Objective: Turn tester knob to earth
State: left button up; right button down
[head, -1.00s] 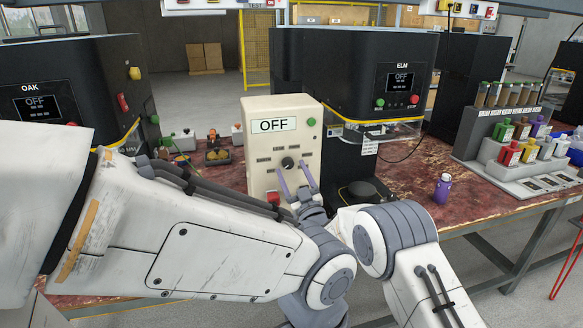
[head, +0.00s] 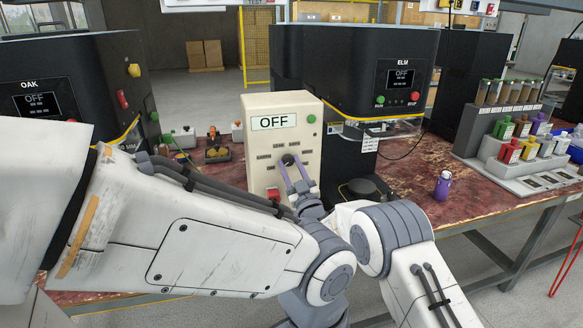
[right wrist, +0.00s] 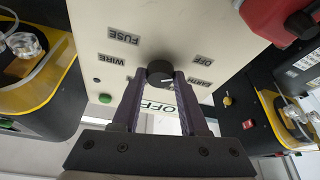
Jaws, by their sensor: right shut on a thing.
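The cream tester (head: 258,150) stands on the bench with its display (head: 274,122) reading OFF. Its dark round knob (head: 288,159) is ringed by small labels. In the right wrist view the tester appears upside down; the EARTH label (right wrist: 200,82) and OFF label (right wrist: 203,60) sit right of the knob (right wrist: 160,73). A pale mark on the knob points roughly to that side; its exact setting is unclear. My right gripper (head: 290,165) has its purple fingers on either side of the knob, shut on it. My left gripper is out of view.
The ELM machine (head: 345,75) stands behind, the OAK machine (head: 65,90) at left. A purple bottle (head: 442,187) stands to the right on the bench (head: 410,180).

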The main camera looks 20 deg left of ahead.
jog(key=shift+f+m+h+b, duration=0.15)
jog(key=shift+m+h+b, duration=0.15)
jog(key=shift+m+b, duration=0.4)
jog(key=m+t+h+b, duration=0.1)
jog(key=m+h+b, duration=0.1)
jog(key=m+b, duration=0.1)
jog(key=m+t+h+b, duration=0.2)
jog(key=m+b, duration=0.2)
jog(key=m, duration=0.1)
jog(key=shift+a, duration=0.15)
jog(key=shift+r+m+h+b, duration=0.15)
jog(key=shift+m+h+b, duration=0.4)
jog(key=shift+m, duration=0.6)
jog(key=shift+r+m+h+b, duration=0.1)
jog(key=shift+m+h+b, duration=0.45)
jog(key=shift+m, duration=0.6)
jog(key=shift+c, duration=2.2)
grip_release()
jog(key=shift+s, duration=0.15)
